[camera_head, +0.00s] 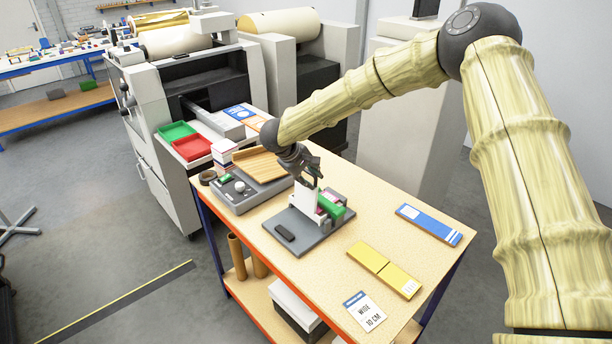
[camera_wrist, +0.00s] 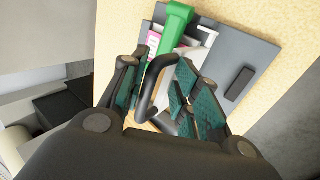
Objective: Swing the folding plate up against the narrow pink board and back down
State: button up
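The grey base (camera_head: 321,241) of the folding fixture lies on the table, and shows in the wrist view (camera_wrist: 222,55). A white plate (camera_head: 304,199), apparently the folding plate, stands roughly upright on it. A narrow pink board (camera_head: 325,206) is close behind it, beside a green block (camera_head: 331,204); the wrist view shows the pink board (camera_wrist: 153,40) and green part (camera_wrist: 173,28). My gripper (camera_head: 309,178) is just above the white plate. In the wrist view its fingers (camera_wrist: 161,68) are apart, with a dark looped handle (camera_wrist: 151,86) between them. Firm contact is not visible.
A black block (camera_head: 285,231) lies on the base's front. A grey device with a knob (camera_head: 238,187) and a wooden board (camera_head: 262,164) sit left. A blue strip (camera_head: 428,224), a yellow strip (camera_head: 384,269) and a "WIDE 10 CM" card (camera_head: 364,311) lie right and in front, with clear table between.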

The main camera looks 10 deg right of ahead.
jog(key=shift+w+d+f, duration=0.15)
jog(key=shift+w+d, duration=0.05)
jog(key=shift+a+r, duration=0.15)
jog(key=shift+r, duration=0.1)
jog(key=shift+r, duration=0.15)
jog(key=v, duration=1.1)
jog(key=shift+s+r, duration=0.2)
jog(key=shift+a, duration=0.15)
jog(key=shift+a, duration=0.1)
